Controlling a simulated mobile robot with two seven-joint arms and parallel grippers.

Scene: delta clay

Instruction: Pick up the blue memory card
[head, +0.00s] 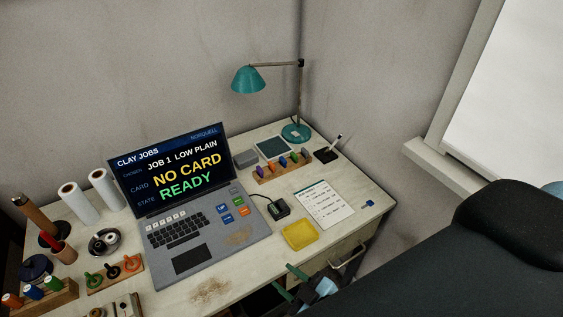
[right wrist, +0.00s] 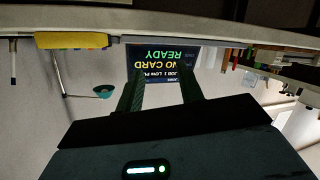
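A small blue memory card (head: 368,203) lies flat near the right edge of the desk (head: 345,236), just right of a printed checklist (head: 323,204). My right gripper (head: 298,272) is by the desk's front edge, left of the card and apart from it, partly cut off by the frame. In the right wrist view its two dark green fingers (right wrist: 160,88) stand apart with nothing between them. The blue card does not show clearly in that view. My left gripper is not in view.
A yellow tray (head: 299,235) sits at the desk's front edge, with a small black device (head: 278,208) behind it. A laptop (head: 190,235) reads "NO CARD". A wooden rack (head: 284,174) holds several coloured pieces. A drawer handle (head: 348,254) juts out below the desktop.

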